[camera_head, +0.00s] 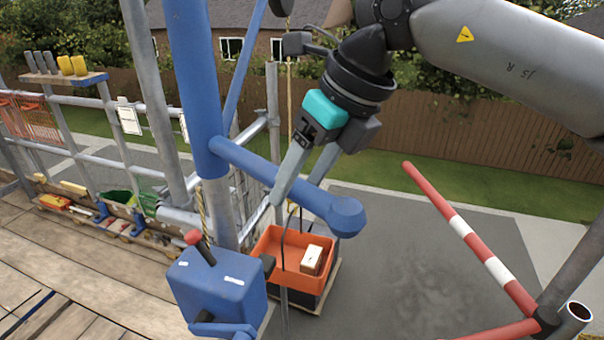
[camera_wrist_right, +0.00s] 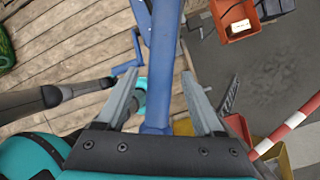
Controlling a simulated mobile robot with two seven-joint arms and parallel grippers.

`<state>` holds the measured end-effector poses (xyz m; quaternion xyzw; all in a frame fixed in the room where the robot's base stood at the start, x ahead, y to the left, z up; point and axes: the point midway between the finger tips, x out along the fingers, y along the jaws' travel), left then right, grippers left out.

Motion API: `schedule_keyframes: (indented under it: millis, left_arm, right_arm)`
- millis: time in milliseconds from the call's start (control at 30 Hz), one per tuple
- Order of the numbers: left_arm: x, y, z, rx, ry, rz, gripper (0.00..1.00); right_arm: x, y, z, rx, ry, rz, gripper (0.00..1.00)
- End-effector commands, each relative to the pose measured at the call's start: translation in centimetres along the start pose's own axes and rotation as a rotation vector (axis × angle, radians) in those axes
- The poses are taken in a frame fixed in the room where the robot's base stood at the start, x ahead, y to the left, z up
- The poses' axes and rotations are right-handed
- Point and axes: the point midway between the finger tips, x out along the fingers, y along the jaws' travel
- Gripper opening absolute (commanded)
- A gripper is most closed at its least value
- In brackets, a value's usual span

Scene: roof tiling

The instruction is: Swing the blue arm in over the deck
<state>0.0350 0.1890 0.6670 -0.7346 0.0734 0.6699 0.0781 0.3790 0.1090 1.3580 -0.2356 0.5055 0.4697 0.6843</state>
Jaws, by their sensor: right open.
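The blue arm (camera_head: 285,183) is a thick bar that runs from the blue post (camera_head: 190,70) to a rounded end. In the head view it slopes down to the right. My right gripper (camera_head: 297,187) comes down on it from above, with its fingers apart. In the right wrist view the blue arm (camera_wrist_right: 160,60) runs lengthwise between the two fingers, with gaps at the sides; I cannot tell whether either finger touches it. The plank deck (camera_head: 70,240) lies to the left of the post. My left gripper is not in view.
A blue box (camera_head: 215,290) with a red-knobbed lever is on the post's lower part. An orange crate (camera_head: 268,256) with a pale block (camera_head: 312,259) hangs or stands beyond the arm. Grey scaffold tubes (camera_head: 155,90) stand left; a red-and-white bar (camera_head: 470,240) is at right.

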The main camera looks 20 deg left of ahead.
Motion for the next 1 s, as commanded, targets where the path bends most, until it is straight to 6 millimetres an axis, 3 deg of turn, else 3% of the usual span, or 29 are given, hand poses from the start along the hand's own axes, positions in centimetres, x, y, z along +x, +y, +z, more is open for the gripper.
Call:
schedule_keyframes:
  millis: [233,833,1000]
  left_arm:
    - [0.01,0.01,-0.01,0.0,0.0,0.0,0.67]
    - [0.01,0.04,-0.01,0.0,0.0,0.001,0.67]
    - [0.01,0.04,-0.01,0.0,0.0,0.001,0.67]
  right_arm:
    - [0.08,0.01,0.0,0.0,0.0,0.0,0.68]
    - [0.02,0.01,0.02,0.0,-0.001,0.0,0.01]
    - [0.01,0.01,0.02,0.0,-0.001,0.0,0.0]
